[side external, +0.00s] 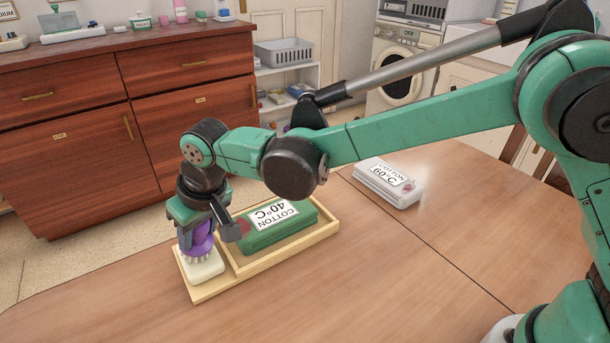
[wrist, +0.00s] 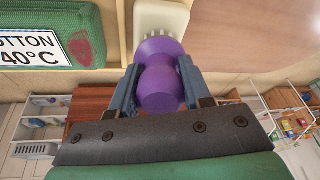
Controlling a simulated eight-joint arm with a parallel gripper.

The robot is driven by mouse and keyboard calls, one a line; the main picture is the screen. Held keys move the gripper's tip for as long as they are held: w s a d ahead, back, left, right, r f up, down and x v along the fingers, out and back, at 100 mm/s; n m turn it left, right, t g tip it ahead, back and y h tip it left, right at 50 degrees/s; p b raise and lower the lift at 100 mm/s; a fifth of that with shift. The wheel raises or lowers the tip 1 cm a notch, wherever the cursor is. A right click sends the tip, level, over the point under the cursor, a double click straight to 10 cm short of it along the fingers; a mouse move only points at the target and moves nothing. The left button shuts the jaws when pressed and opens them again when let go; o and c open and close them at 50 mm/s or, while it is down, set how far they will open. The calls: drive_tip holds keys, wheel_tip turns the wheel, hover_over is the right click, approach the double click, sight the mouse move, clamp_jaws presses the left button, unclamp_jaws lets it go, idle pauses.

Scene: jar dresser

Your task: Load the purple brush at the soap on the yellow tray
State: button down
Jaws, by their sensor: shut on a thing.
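The purple brush (side external: 199,243) is upright in my gripper (side external: 197,225), its bristles pointing down at the white soap (side external: 203,268). The bristles appear to meet the soap's top, though exact contact is hard to tell. The soap sits at the left end of the pale yellow wooden tray (side external: 256,265). In the wrist view, the purple handle (wrist: 160,80) is between both blue fingers of my gripper (wrist: 161,85), and the soap (wrist: 162,18) shows beyond it. A green folded cloth (side external: 275,228) labelled "COTTON 40°C" lies in the tray's larger compartment, with a reddish stain.
A white folded cloth (side external: 385,185) labelled "COTTON 60°C" lies on the wooden table (side external: 400,270) behind the tray, with a reddish stain. The table front is clear. A brown dresser (side external: 130,120) with bottles on top stands at the back left.

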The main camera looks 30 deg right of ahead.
idle(0.5)
drive_tip(key=shift+r, duration=3.45)
